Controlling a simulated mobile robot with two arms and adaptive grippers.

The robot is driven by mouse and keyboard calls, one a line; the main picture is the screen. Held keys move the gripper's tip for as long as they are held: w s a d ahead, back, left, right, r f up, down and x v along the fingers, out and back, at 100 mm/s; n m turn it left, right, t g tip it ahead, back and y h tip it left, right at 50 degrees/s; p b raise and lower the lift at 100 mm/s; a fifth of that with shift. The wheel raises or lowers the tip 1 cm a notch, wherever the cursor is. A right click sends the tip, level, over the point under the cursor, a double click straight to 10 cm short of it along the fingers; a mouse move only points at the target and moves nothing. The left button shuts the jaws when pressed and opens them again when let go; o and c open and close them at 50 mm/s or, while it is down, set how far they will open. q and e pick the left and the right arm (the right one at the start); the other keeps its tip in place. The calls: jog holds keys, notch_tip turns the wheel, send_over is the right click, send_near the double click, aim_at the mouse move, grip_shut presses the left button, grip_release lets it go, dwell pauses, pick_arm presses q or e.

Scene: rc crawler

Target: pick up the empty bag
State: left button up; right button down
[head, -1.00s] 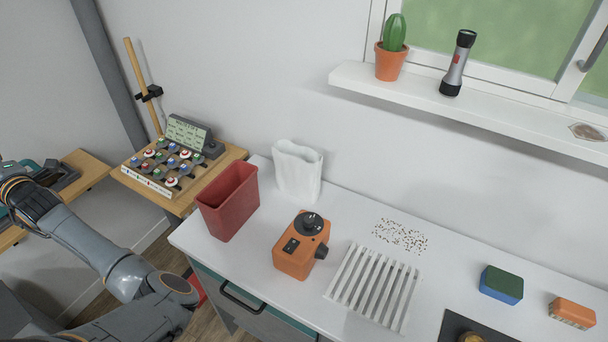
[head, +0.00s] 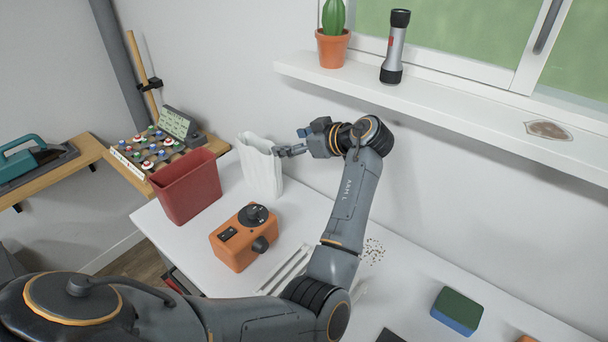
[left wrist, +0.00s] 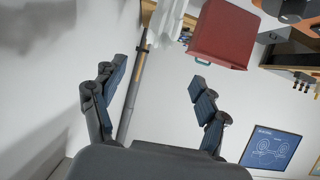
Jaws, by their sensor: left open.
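The white bag (head: 258,166) stands upright on the white counter against the wall, its top open. It also shows as a white shape at the top of the left wrist view (left wrist: 168,18). My left gripper (head: 288,150) is at the bag's right side, near its upper part, with its fingers pointing left toward it. In the left wrist view the fingers (left wrist: 157,78) are spread apart with nothing between them. I cannot tell whether a fingertip touches the bag. My right gripper is not in view.
A red bin (head: 187,187) stands left of the bag, and an orange device (head: 243,237) in front. My left arm covers part of the white slatted rack (head: 284,268). A sill (head: 440,103) with a potted cactus (head: 333,45) and flashlight (head: 396,48) juts out above.

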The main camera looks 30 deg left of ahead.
pick_arm(q)
jog(key=d, duration=0.1)
jog(key=p, duration=0.3)
send_near(263, 143)
jog(key=shift+s+a+f, duration=0.1)
jog(key=shift+s+a, duration=0.95)
jog(key=shift+s, duration=0.1)
jog(key=p+x, duration=0.1)
jog(key=x, duration=0.1)
jog(key=p+x, duration=0.1)
jog(key=x, duration=0.1)
jog(key=shift+w+a, duration=0.25)
jog(key=shift+a+f, duration=0.15)
jog(key=shift+a, duration=0.25)
jog(key=shift+d, duration=0.1)
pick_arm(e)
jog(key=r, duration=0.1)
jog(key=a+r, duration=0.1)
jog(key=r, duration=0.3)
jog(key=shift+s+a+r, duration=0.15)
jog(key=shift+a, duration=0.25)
pick_arm(q)
jog(key=c, duration=1)
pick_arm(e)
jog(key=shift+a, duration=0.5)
